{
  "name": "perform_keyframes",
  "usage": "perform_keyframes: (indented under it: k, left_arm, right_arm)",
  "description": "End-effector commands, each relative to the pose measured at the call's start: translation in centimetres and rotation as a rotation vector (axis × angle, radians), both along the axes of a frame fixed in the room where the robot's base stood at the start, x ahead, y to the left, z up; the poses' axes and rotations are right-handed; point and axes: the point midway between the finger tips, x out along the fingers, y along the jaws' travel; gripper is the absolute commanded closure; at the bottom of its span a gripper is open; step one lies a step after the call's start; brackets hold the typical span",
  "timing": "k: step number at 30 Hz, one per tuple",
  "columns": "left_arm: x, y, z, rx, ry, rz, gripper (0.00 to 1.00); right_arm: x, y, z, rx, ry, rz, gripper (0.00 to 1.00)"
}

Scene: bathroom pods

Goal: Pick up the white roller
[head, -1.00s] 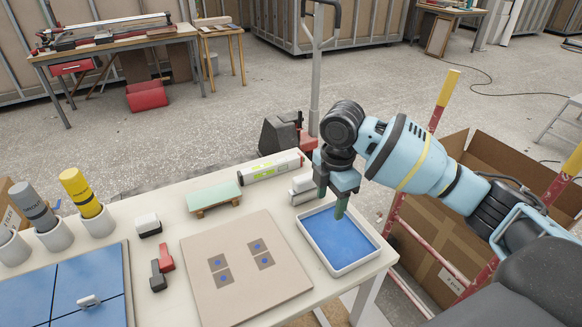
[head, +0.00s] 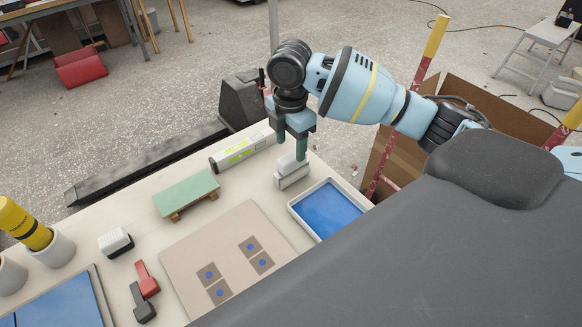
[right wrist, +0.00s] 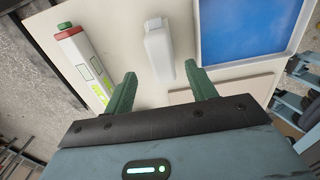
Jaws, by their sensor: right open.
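The white roller (head: 292,179) is a pale, two-part piece standing on the table between the white tube and the blue tray. In the right wrist view the roller (right wrist: 158,45) lies just beyond the fingertips, roughly in line with the gap between them. My right gripper (head: 290,151) is open, with two green fingers pointing down above the roller. It also shows open and empty in the right wrist view (right wrist: 160,72). The fingers cover part of the roller's top in the head view. My left gripper is not in view.
The white tray with a blue inside (head: 330,208) is right of the roller. A white tube (head: 243,149) with a green label lies to its left. A green-topped block (head: 186,193), a beige board (head: 200,240), a brush (head: 115,242) and red and black pieces (head: 146,280) are also there.

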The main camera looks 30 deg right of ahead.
Motion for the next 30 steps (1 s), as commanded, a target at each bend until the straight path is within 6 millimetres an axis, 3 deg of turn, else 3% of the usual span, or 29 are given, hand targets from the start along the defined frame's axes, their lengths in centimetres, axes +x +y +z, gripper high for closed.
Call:
perform_keyframes:
  k: [7, 17, 26, 30]
  left_arm:
    - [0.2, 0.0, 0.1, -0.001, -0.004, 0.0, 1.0]
    - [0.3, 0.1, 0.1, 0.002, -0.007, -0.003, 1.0]
    - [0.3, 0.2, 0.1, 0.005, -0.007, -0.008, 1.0]
    - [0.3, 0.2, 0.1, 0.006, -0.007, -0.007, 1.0]
  right_arm:
    - [-0.1, -0.1, -1.0, -0.001, 0.0, 0.0, 0.44]
    - [-0.4, -0.2, -5.2, -0.001, 0.0, 0.0, 0.44]
    - [-0.4, -0.2, -5.6, -0.001, -0.002, 0.0, 0.44]
    - [-0.4, -0.2, -5.6, -0.001, -0.002, 0.0, 0.61]
